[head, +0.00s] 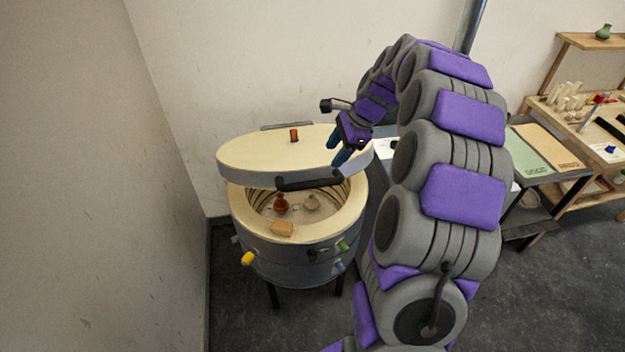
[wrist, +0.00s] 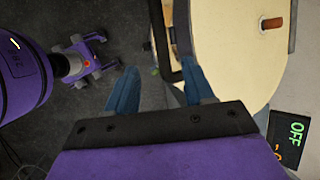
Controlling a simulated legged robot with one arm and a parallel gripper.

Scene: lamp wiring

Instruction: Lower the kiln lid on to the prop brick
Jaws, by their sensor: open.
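The round kiln (head: 300,240) stands by the wall in the head view. Its cream lid (head: 260,150) is raised and tilted above the rim, with a dark handle bar (head: 308,180) along its front edge. The pale prop brick (head: 282,228) sits on the front of the kiln rim. There is a clear gap between the lid's front edge and the brick. My gripper (head: 340,157) is above the right part of the lid. In the wrist view my gripper (wrist: 158,85) is open, its blue fingers apart beside the handle (wrist: 163,45) and the lid (wrist: 235,50).
A reddish pot (head: 280,203) and a grey one (head: 311,202) stand inside the kiln. Colored plugs, including a yellow one (head: 247,258), stick out of its side. A worktable (head: 540,150) and shelves stand at right. A wall bounds the left.

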